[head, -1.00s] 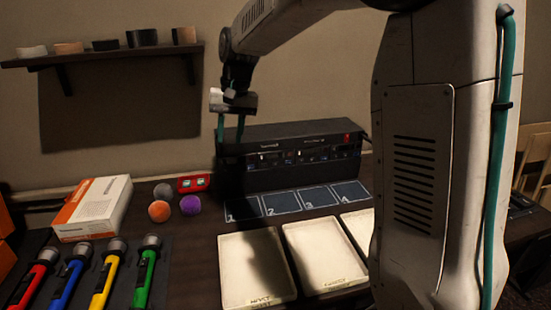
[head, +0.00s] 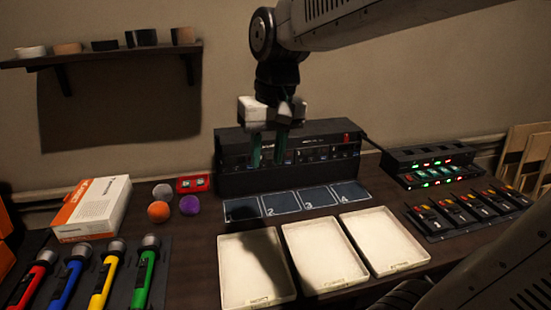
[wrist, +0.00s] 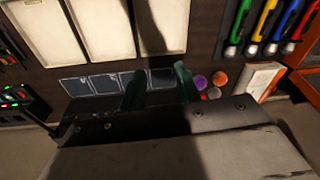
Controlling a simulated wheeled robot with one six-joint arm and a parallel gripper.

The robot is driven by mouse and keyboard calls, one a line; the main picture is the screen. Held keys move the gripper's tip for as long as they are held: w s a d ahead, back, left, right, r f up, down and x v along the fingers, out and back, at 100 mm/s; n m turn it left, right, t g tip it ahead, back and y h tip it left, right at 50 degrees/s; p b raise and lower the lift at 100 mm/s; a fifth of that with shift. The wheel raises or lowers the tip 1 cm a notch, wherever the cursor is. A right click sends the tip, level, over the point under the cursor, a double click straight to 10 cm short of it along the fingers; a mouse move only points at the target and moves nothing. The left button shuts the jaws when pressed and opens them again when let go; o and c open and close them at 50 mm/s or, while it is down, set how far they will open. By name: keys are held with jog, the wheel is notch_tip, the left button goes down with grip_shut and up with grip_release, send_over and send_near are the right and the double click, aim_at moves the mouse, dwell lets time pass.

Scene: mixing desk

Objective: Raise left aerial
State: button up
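The black receiver unit (head: 232,178) stands at the back of the desk against the wall, with dials and small displays on its front and a red patch at its upper right. I cannot make out an aerial on it; its left part is partly behind my fingers. My gripper (head: 268,150) hangs fingers-down in front of the unit's left half in the head view. Its two teal fingers are apart with nothing seen between them. They also show in the wrist view (wrist: 160,88). I cannot tell whether they touch the unit.
Numbered squares (head: 281,204) lie before the unit, with three cream trays (head: 257,291) nearer. Coloured microphones (head: 104,277), a white-orange box (head: 92,210) and small balls (head: 158,211) are left. A charging rack (head: 430,160) and a row of packs (head: 470,210) are right.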

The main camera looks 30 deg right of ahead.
jog(key=shift+s+f, duration=0.15)
jog(key=shift+s, duration=1.2)
jog(key=shift+c, duration=0.3)
